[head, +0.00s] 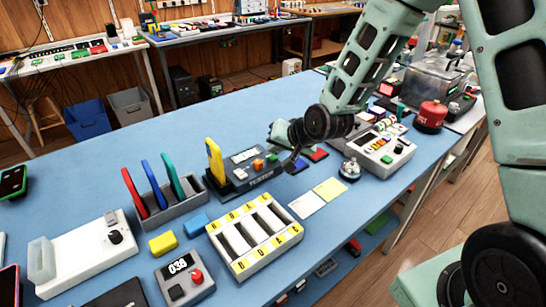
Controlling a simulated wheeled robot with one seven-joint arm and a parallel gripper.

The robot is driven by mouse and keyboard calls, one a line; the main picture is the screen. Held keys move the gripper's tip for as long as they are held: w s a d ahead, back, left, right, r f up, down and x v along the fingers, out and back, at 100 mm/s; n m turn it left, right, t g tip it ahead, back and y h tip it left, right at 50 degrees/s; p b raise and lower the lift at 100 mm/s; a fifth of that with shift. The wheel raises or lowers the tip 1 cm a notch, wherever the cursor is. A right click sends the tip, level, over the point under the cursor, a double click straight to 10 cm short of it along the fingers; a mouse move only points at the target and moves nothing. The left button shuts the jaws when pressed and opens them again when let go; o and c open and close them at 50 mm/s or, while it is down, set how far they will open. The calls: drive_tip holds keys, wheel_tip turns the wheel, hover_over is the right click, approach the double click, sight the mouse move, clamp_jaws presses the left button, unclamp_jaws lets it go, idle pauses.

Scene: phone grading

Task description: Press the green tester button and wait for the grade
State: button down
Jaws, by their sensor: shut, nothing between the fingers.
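The dark tester (262,183), with lettering on its front edge, stands on the blue table. A yellow phone (215,160) stands upright in its left end. A small display (243,155) and an orange button (258,164) are on its top. I cannot clearly make out a green button there; my gripper may hide part of the right end. My gripper (290,162) is shut and empty, pointing down at the tester's right end. I cannot tell whether it touches the tester. The display text is too small to read.
A white slotted tray (291,241) with yellow lettered labels stands in front. A grey rack (175,212) holds red, blue and green phones. A counter box (185,283) reads 036. Yellow and white cards (329,189), a bell (350,168) and a white button panel (378,165) are to the right.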

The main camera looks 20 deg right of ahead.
idle(0.7)
drive_tip(key=shift+f+b, duration=0.35)
drive_tip(key=shift+f, duration=0.1)
drive_tip(key=shift+f+b, duration=0.4)
drive_tip(key=shift+f, duration=0.1)
idle(0.5)
drive_tip(key=shift+r, duration=0.1)
drive_tip(key=shift+r+p, duration=0.8)
drive_tip(key=shift+r, duration=0.05)
drive_tip(key=shift+r, duration=0.1)
wheel_tip(320, 180, up, 5)
drive_tip(key=p, duration=0.4)
idle(0.7)
